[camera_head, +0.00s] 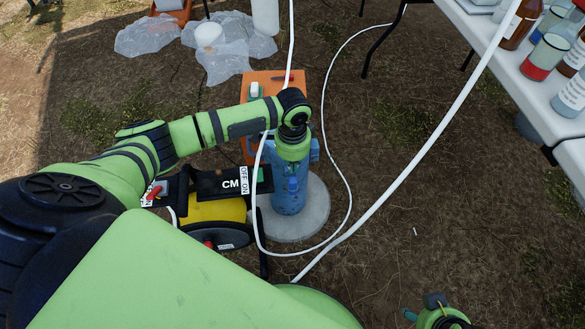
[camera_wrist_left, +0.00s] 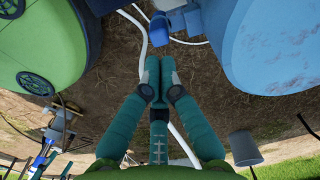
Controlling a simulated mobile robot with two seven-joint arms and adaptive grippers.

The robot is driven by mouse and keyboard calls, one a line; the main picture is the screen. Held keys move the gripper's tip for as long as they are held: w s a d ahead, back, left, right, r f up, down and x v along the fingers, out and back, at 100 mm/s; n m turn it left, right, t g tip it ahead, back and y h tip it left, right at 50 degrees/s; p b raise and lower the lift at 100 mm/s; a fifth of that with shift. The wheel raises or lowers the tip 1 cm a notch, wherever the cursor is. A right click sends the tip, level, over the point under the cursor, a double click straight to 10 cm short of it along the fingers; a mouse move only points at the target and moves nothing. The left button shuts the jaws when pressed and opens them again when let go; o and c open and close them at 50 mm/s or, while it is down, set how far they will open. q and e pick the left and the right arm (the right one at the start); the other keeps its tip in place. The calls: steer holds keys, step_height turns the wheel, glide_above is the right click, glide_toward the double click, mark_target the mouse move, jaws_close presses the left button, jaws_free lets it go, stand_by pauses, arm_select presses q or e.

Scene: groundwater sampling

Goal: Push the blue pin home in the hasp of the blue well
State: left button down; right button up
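The blue well (camera_head: 288,202) is an upright blue cylinder on a round concrete pad. In the left wrist view its large blue wall (camera_wrist_left: 275,50) fills the upper right. Small blue hasp parts (camera_wrist_left: 190,19) stick out beside it; I cannot tell the pin apart from them or how deep it sits. My left arm reaches over the well top, and its green wrist hides much of it. My left gripper (camera_wrist_left: 159,72) has its teal fingertips together, apparently empty, beside the well and close to the blue parts. My right gripper (camera_head: 412,315) shows only partly at the bottom edge.
A yellow reel (camera_head: 218,212) with a black control box stands left of the well. A white hose (camera_head: 408,172) loops around the well and crosses the ground. An orange box (camera_head: 272,82) stands behind. A white table (camera_head: 536,101) with bottles is at right; open ground lies between.

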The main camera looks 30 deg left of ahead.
arm_select(q)
step_height(320, 180, up, 9)
stand_by(0.5)
